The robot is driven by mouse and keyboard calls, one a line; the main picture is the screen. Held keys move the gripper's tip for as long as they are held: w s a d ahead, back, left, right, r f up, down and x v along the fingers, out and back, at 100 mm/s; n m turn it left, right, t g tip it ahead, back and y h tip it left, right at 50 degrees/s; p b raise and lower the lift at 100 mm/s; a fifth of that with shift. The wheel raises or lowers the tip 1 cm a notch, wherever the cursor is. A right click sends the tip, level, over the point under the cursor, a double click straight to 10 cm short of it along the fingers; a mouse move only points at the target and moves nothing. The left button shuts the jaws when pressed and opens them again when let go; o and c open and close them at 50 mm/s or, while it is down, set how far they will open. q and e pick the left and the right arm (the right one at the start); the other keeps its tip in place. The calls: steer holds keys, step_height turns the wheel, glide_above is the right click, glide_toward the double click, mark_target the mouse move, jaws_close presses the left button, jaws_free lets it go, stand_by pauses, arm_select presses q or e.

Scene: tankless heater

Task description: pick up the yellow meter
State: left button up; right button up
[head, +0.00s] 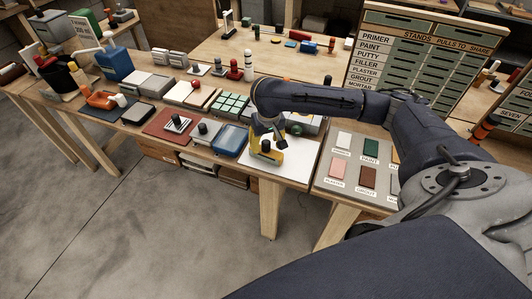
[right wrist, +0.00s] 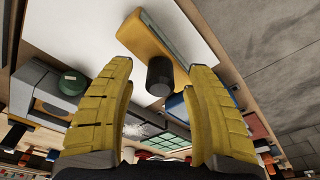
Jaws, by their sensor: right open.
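The yellow meter (head: 266,159) is a low yellow block with an upright black knob, on a white sheet at the front edge of the long bench. In the right wrist view, its yellow body (right wrist: 155,35) lies beyond my fingertips. Its black knob (right wrist: 160,77) shows between the fingers. My right gripper (head: 267,138) is over the meter in the head view, partly hiding it. In the right wrist view, my right gripper (right wrist: 163,68) has yellow fingers spread apart, with nothing held. I cannot tell whether a finger touches the meter. My left gripper is not in view.
A grey device with a green knob (right wrist: 72,82) stands beside the meter. A blue tray (head: 231,140) lies to its left. A panel of labelled colour samples (head: 330,170) is to its right. A sign board (head: 425,60) stands behind. Bare floor lies in front.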

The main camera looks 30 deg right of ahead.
steer(key=shift+f, duration=0.1)
steer(key=shift+c, duration=0.4)
jaws_close()
